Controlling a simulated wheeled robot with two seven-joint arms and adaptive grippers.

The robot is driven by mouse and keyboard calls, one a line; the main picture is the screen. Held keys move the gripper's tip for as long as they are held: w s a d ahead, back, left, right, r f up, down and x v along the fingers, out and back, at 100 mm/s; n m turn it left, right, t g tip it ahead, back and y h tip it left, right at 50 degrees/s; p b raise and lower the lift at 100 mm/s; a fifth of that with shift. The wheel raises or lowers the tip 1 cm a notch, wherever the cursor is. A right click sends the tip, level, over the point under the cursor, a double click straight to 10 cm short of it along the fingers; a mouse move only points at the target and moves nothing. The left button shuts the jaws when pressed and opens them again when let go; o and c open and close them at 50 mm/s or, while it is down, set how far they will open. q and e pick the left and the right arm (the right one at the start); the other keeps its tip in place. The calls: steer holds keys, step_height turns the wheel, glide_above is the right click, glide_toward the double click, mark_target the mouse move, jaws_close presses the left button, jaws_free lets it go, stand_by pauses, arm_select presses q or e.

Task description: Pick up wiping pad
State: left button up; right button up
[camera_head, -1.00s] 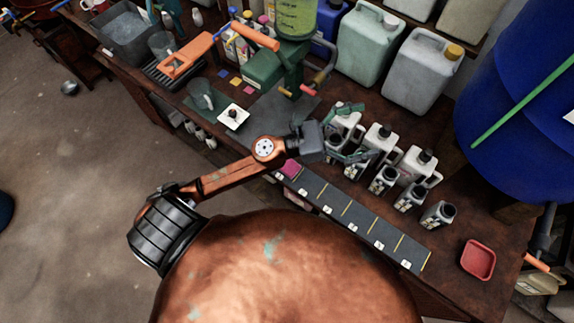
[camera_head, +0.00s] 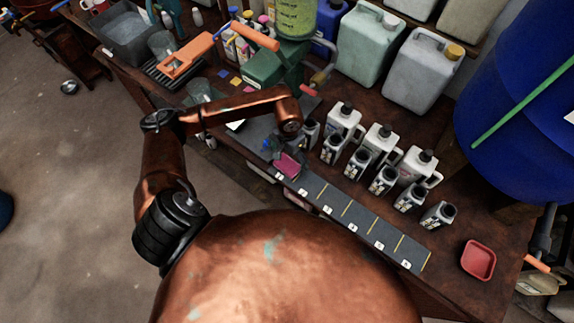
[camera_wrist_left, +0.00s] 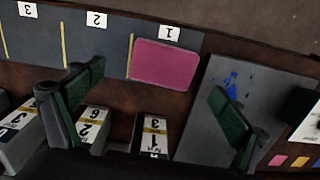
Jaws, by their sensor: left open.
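The wiping pad (camera_head: 287,165) is a pink rectangle at the left end of the dark numbered strip, by the label 1. In the left wrist view the pad (camera_wrist_left: 165,63) lies flat and fully visible, ahead of and between the two green fingers. My left gripper (camera_wrist_left: 160,105) is open and empty, with its fingers apart from the pad. In the head view my left gripper (camera_head: 277,146) is partly hidden under its own wrist, just behind the pad. My right gripper is not in view.
Several white and grey bottles (camera_head: 382,180) stand behind the numbered strip (camera_head: 350,214). A grey mat with blue stains (camera_wrist_left: 215,105) lies beside the pad. A red tray (camera_head: 478,260) sits at the right end of the bench. Large canisters (camera_head: 422,72) stand behind.

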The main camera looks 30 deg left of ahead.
mark_target(287, 164)
arm_select(q)
steer(key=f, duration=0.5)
steer(key=shift+w+a+f, duration=0.2)
steer(key=shift+a+f, duration=0.1)
steer(key=shift+c, duration=0.5)
steer(key=c, duration=0.9)
